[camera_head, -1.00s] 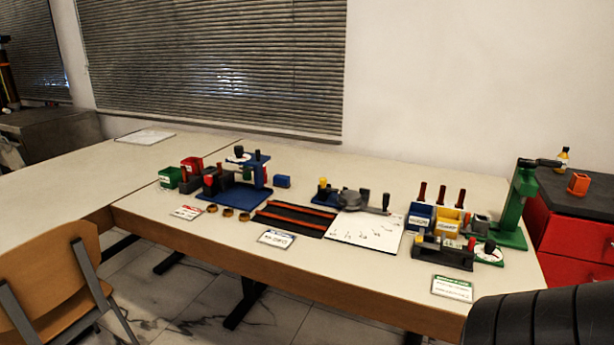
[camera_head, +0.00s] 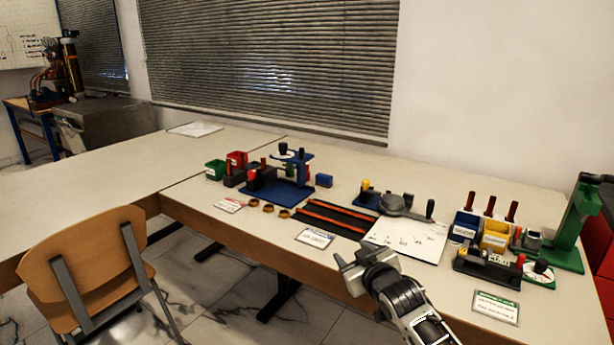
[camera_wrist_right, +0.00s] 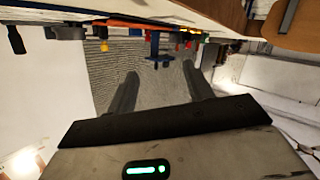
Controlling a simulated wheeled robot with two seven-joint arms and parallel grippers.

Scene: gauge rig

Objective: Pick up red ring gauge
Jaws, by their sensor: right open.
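I cannot tell for certain which thing is the red ring gauge. Three small brownish-orange rings (camera_head: 268,208) lie in a row near the front left of the table. A block with red parts (camera_head: 266,174) stands behind them, beside a blue-based gauge stand (camera_head: 282,191). My right gripper (camera_head: 350,268) is at the table's front edge, to the right of the rings and apart from them. In the right wrist view its two fingers (camera_wrist_right: 160,88) are spread with nothing between them. My left gripper does not show.
A red bin (camera_head: 236,159) and a green bin (camera_head: 215,169) stand at the back left. A dark tray with orange rails (camera_head: 337,217) and a white sheet (camera_head: 408,242) lie mid-table. Blue and yellow bins (camera_head: 495,236) stand right. A chair (camera_head: 95,265) is at front left.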

